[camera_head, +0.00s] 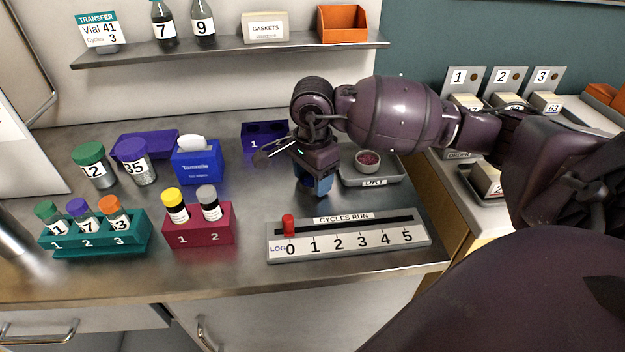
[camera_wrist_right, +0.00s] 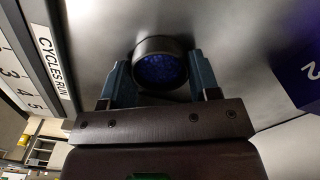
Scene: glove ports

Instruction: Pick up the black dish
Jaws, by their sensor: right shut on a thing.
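My right gripper (camera_head: 314,186) reaches down to the steel counter, behind the cycles run slider board. In the right wrist view, its two blue fingers (camera_wrist_right: 160,82) stand on either side of the black dish (camera_wrist_right: 143,46), a round dark dish with blue grains inside, and are shut on it. In the head view the gripper hides the dish. I cannot tell whether the dish touches the counter or is raised. My left gripper is not in view.
A DRY tray (camera_head: 376,182) holding a pale dish (camera_head: 368,160) of dark red grains is right of the gripper. The slider board (camera_head: 350,244) is in front, a purple block (camera_head: 252,139) behind left. A blue tissue box (camera_head: 198,165), vial racks and jars stand left.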

